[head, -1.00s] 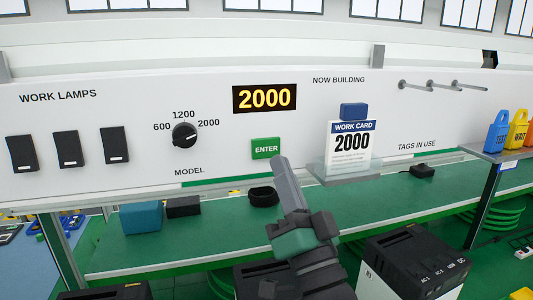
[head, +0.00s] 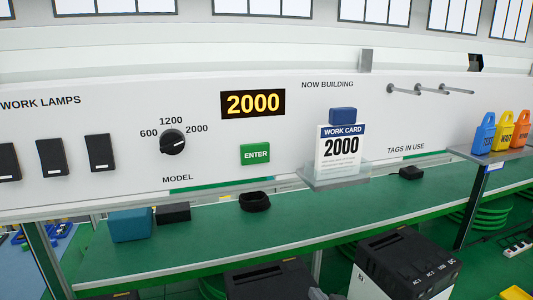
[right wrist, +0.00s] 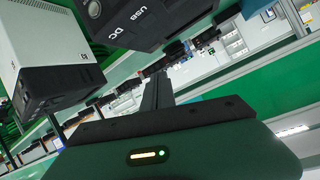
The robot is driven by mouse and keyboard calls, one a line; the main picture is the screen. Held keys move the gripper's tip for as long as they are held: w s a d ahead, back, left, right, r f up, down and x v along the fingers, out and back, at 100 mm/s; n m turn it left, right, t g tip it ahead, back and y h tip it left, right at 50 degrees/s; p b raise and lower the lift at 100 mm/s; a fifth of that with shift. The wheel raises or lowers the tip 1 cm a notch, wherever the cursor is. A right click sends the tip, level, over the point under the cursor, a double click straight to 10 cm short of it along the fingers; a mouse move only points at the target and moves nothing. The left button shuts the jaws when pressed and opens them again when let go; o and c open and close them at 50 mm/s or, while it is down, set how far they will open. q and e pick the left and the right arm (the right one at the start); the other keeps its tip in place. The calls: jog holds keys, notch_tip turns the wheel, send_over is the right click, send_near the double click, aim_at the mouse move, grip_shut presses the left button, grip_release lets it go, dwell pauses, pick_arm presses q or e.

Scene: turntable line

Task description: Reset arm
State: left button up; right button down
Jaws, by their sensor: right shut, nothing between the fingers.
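My right gripper (head: 318,293) shows only as a small grey piece at the bottom edge of the head view, low and in front of the green bench. In the right wrist view its fingers (right wrist: 157,93) are together with nothing between them, apart from the black and white units around them. My left gripper is in neither view. On the white panel, the model dial (head: 173,142) stands among the marks 600, 1200 and 2000. The display (head: 253,104) reads 2000. The green ENTER button (head: 255,154) is clear of my gripper.
A work card (head: 341,148) reading 2000 stands on a small ledge. Blue, yellow and orange tags (head: 484,135) stand on a shelf at right, near empty pegs (head: 430,89). A teal box (head: 130,224) lies on the green bench (head: 220,238). Black-topped units (head: 409,262) stand in front.

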jog(key=s+d+f+n+g+h, duration=0.1)
jog(key=s+d+f+g, duration=0.35)
jog(key=s+f, duration=0.45)
jog(key=s+d+f+g+h, duration=0.1)
jog(key=s+d+f+g, duration=0.35)
jog(key=s+f, duration=0.4)
notch_tip(320, 180, down, 14)
jog(key=s+g+b, duration=0.1)
jog(key=b, duration=1.1)
jog(key=shift+s+a+r+n, duration=0.2)
jog(key=shift+s+n, duration=0.1)
jog(key=shift+s, duration=0.05)
